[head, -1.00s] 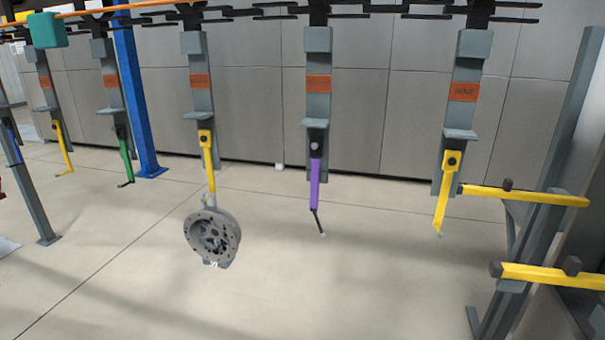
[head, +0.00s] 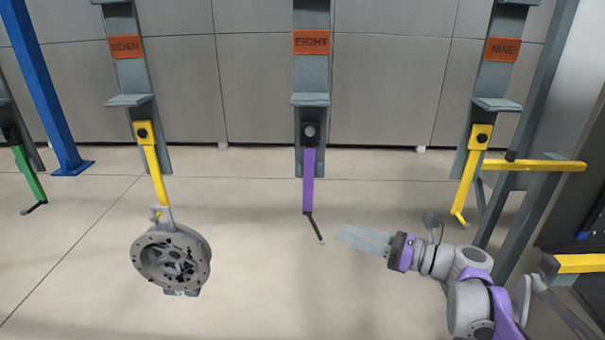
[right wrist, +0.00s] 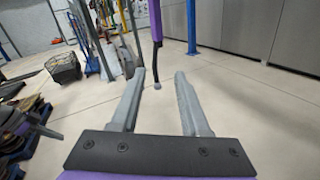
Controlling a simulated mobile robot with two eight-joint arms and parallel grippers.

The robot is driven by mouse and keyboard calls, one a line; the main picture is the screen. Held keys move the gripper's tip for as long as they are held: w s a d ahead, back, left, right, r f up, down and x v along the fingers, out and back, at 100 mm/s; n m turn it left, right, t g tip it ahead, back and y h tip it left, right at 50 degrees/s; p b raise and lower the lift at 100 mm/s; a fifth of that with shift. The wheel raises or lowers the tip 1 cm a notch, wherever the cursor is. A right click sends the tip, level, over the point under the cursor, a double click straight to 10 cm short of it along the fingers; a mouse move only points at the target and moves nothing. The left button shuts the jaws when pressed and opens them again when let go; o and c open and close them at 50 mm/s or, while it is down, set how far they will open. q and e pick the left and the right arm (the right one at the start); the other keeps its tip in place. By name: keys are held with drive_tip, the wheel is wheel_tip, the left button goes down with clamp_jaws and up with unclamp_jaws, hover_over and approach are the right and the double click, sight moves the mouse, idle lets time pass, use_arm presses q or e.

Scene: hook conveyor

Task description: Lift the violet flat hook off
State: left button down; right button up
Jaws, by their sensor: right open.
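The violet flat hook (head: 308,180) hangs from the grey carrier labelled EIGHT (head: 311,75) in the middle of the head view. Its thin black lower end (head: 315,227) slants down to the right and carries nothing. My right gripper (head: 342,236) is open and empty, just right of and slightly below the hook's tip, apart from it. In the right wrist view, the violet hook (right wrist: 155,20) hangs ahead, its black end between and beyond my open fingers (right wrist: 160,85). My left gripper is not in view.
Carrier SEVEN's yellow hook (head: 155,175) holds a round grey metal housing (head: 171,259) at left. Another yellow hook (head: 468,185) hangs empty at right, close to a grey post with yellow arms (head: 535,165). A green hook (head: 28,175) hangs far left. The floor below is clear.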

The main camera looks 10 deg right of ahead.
sight(312, 221)
drive_tip(key=x, duration=0.5)
drive_tip(key=r+x, duration=0.1)
drive_tip(key=x, duration=0.2)
drive_tip(key=shift+s+a, duration=0.2)
drive_tip(key=shift+a, duration=0.25)
drive_tip(key=shift+w+a, duration=0.2)
drive_tip(key=shift+w, duration=0.1)
drive_tip(key=shift+c, duration=0.3)
clamp_jaws()
idle(0.4)
